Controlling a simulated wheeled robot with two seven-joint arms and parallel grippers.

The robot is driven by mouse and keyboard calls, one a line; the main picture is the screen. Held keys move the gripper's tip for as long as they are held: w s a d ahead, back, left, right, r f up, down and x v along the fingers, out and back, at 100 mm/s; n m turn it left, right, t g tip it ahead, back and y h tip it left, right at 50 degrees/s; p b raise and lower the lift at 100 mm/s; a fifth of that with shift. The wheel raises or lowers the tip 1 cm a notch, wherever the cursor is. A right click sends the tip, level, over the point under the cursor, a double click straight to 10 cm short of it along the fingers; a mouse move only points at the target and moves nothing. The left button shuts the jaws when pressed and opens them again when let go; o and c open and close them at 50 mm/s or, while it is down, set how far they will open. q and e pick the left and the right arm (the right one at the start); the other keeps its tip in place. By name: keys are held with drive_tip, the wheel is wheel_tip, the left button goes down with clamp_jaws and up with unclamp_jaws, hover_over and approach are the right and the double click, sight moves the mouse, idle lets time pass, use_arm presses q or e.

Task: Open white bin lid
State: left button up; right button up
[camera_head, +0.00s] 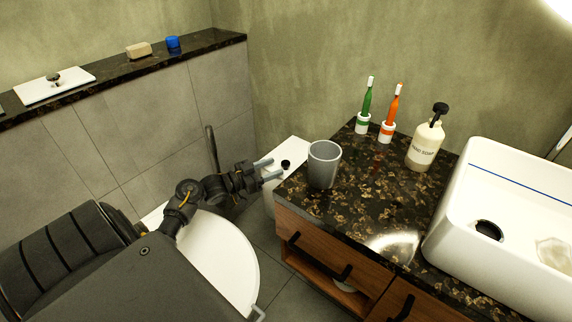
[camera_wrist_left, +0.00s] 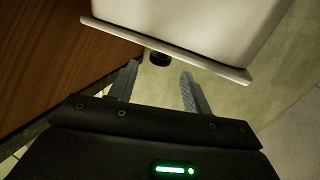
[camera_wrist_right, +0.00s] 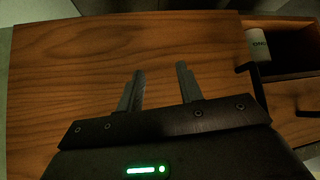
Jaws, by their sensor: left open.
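The white bin (camera_head: 268,203) stands in the gap between the vanity and the tiled half wall, partly hidden by the vanity. Its flat lid (camera_head: 298,149) lies on top and carries a small black knob (camera_head: 286,164). In the left wrist view the lid (camera_wrist_left: 190,56) crosses the top, and the knob (camera_wrist_left: 160,59) shows between the fingers. My left gripper (camera_head: 272,168) is open beside the knob, its fingertips close to the lid; contact is unclear. My right gripper (camera_wrist_right: 160,70) is open and empty, facing a wooden panel (camera_wrist_right: 60,60). It is outside the head view.
The dark stone vanity top (camera_head: 350,205) holds a grey cup (camera_head: 323,165) near the bin, toothbrushes, a soap bottle (camera_head: 426,140) and a white sink (camera_head: 520,215). A white toilet (camera_head: 225,255) is below my left arm. A drawer (camera_wrist_right: 285,60) shows in the right wrist view.

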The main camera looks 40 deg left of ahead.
sight(282, 164)
use_arm(q)
drive_tip(key=x, duration=0.4)
drive_tip(key=shift+w+d+b, duration=0.1)
drive_tip(key=shift+w+b, duration=0.1)
drive_tip(key=shift+b, duration=0.1)
drive_tip(key=shift+w+d, duration=0.25)
drive_tip(key=shift+w, duration=0.4)
use_arm(e)
drive_tip(key=shift+w+a+r+n+t+y, duration=0.3)
drive_tip(key=shift+w+a+r+t+y, duration=0.2)
drive_tip(key=shift+w+a+r+t, duration=0.65)
use_arm(q)
drive_tip(key=shift+c, duration=0.3)
clamp_jaws()
use_arm(e)
drive_tip(key=shift+f, duration=0.1)
